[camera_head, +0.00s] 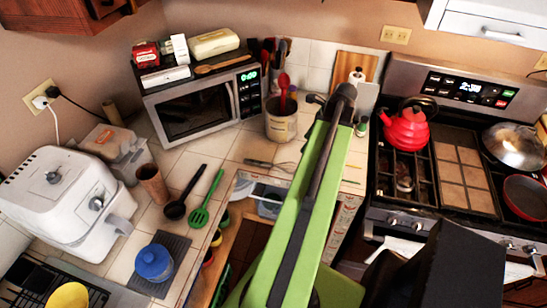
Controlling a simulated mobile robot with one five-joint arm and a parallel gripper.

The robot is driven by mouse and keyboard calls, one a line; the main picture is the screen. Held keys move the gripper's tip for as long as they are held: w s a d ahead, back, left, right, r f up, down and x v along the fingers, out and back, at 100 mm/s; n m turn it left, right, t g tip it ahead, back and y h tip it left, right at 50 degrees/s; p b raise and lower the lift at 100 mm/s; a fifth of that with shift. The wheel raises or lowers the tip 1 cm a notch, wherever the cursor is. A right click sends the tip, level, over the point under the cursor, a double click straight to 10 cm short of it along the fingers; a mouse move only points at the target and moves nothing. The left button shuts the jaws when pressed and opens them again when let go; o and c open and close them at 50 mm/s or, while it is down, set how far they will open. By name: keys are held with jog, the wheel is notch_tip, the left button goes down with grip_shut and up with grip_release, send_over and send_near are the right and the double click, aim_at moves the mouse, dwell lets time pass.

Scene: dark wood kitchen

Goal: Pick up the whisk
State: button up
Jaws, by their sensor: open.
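A thin utensil that looks like the whisk (266,165) lies flat on the tiled counter, below the utensil crock. Its dark handle points left and its pale wire end points right, towards my green arm. It is small in view and its wires are hard to make out. My gripper (332,104) is at the far end of the arm, above the back of the counter, to the right of the crock and beyond the whisk. It is open, and nothing shows in it. The arm hides part of the counter to the right of the whisk.
A crock with utensils (281,126) stands just behind the whisk, beside a microwave (200,108). A black ladle (182,199) and a green slotted spatula (206,202) lie to the left. An open drawer (246,245) is below. A stove with a red kettle (407,130) is right.

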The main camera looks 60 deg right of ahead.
jog(key=b, duration=1.2)
send_near(287, 164)
jog(key=x, duration=0.5)
jog(key=shift+s+d+f, duration=0.2)
jog(key=shift+f, duration=0.15)
jog(key=shift+w+f, duration=0.1)
jog(key=b+x, duration=0.4)
jog(key=x, duration=0.1)
jog(key=shift+w+a, duration=0.15)
jog(key=shift+a, duration=0.05)
jog(key=shift+r, duration=0.2)
jog(key=shift+c, duration=0.5)
grip_shut()
